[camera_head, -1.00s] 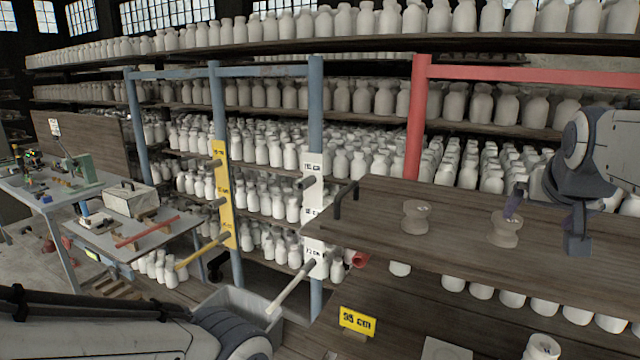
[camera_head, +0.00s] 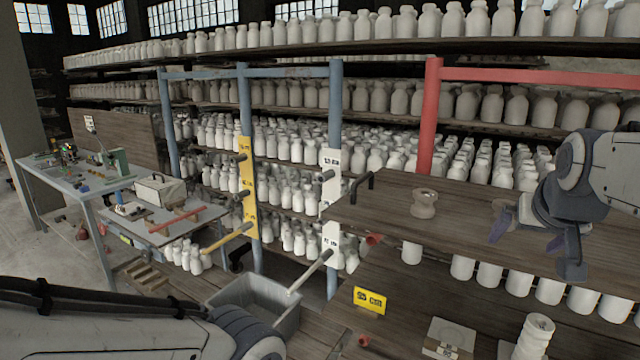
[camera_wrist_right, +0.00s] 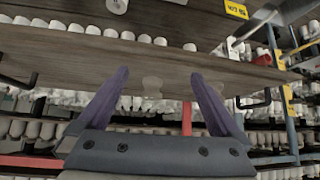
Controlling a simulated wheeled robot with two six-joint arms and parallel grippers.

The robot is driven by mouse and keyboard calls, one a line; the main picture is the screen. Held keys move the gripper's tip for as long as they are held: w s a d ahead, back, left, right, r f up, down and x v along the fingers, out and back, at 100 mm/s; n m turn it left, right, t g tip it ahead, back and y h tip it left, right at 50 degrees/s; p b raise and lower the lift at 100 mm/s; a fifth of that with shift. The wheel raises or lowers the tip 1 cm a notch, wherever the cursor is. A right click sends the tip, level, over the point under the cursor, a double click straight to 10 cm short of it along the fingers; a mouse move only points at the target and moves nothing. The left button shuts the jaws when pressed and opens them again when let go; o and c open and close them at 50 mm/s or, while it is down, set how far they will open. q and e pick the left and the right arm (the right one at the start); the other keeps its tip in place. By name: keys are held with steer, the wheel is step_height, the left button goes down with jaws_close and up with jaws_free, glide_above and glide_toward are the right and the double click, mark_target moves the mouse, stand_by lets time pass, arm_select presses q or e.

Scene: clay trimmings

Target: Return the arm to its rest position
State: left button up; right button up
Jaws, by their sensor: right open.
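My right gripper (camera_head: 528,238) is at the right of the head view, over the dark wooden shelf board (camera_head: 388,222). Its purple fingers are apart. In the right wrist view my right gripper (camera_wrist_right: 160,75) is open, with nothing seen held between the fingers. That view is upside down; a pale spool-shaped piece (camera_wrist_right: 152,86) stands on the board beyond the fingers. In the head view a tan clay spool (camera_head: 424,204) stands upright on the board, left of the gripper and apart from it. My left arm crosses the lower left; its gripper is out of view.
Racks of white bottles (camera_head: 300,150) fill the back. A red post (camera_head: 430,120) and a black handle (camera_head: 362,186) stand near the board. Below are a grey bin (camera_head: 283,318), a yellow sign (camera_head: 370,300) and a stacked white piece (camera_head: 535,335). Worktables stand at the left.

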steer(key=s+a+f+n+g+y, duration=0.1)
steer(key=s+a+f+n, duration=0.1)
steer(key=a+f, duration=0.35)
steer(key=s+a+f+n+g+y, duration=0.2)
steer(key=s+a+f, duration=0.1)
steer(key=a, duration=0.6)
steer(key=s+a+f+n+g+y, duration=0.1)
steer(key=s+a+f+n, duration=0.2)
steer(key=a, duration=0.4)
steer(key=s+a+f+n+g, duration=0.2)
steer(key=s+a+f, duration=0.1)
steer(key=s, duration=0.4)
steer(key=s+a+f+n+g, duration=0.1)
steer(key=s+a+f+n, duration=0.1)
steer(key=s+a+f, duration=0.2)
steer(key=s+f, duration=0.1)
steer(key=s, duration=0.1)
steer(key=shift+s+n+g, duration=0.35)
steer(key=shift+n+g, duration=0.05)
